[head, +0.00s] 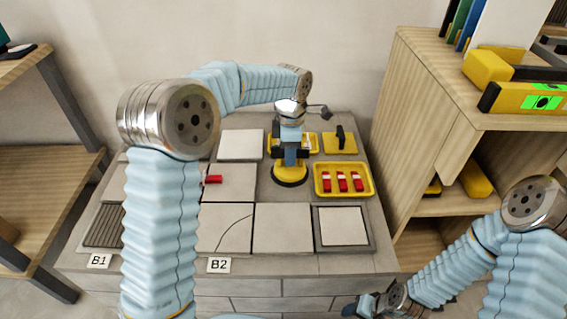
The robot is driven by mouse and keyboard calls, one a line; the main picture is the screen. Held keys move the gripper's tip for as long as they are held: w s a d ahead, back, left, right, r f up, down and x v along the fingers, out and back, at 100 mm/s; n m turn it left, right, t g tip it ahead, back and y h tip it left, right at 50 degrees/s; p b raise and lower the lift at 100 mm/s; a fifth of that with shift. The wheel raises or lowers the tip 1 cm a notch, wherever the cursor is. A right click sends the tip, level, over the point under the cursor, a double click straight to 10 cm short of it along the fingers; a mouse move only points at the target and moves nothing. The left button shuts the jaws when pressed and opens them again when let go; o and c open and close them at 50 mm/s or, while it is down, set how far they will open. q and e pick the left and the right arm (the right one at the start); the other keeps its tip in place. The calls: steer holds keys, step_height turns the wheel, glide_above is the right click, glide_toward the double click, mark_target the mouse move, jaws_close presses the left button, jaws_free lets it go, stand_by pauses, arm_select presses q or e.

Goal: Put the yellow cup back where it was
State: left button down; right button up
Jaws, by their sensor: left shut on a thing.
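The yellow cup (290,173) is a round yellow piece with a dark rim at its bottom. It is upright over the grey worktop, left of the yellow tray with red pieces. My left gripper (291,158) points down from above and is shut on the cup's upper part. The gripper hides the cup's top. I cannot tell whether the rim touches the worktop or is slightly above it. My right gripper (366,305) is low at the bottom edge, away from the worktop's objects; its jaws are too small and dark to read.
The yellow tray (371,183) holds red pieces. Behind are another yellow tray (314,151), partly hidden, and a yellow piece with a black handle (340,140). A red piece (212,179) lies among pale tiles (283,228). A wooden shelf (420,85) stands right.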

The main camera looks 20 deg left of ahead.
arm_select(q)
steer(key=f, duration=0.1)
steer(key=w+a+f, duration=0.1)
steer(key=w+f, duration=0.1)
steer(key=shift+a+f, duration=0.2)
steer(key=shift+a, duration=0.2)
steer(key=shift+w+a+f, duration=0.1)
steer(key=shift+w+f, duration=0.05)
steer(key=shift+f, duration=0.8)
steer(key=shift+w+a+f, duration=0.1)
steer(key=shift+w+f, duration=0.05)
steer(key=shift+f, duration=0.75)
steer(key=shift+f, duration=0.1)
steer(key=c, duration=0.9)
jaws_free()
steer(key=shift+o, duration=0.2)
step_height(320, 180, up, 12)
steer(key=shift+r+p, duration=0.1)
steer(key=shift+p, duration=0.3)
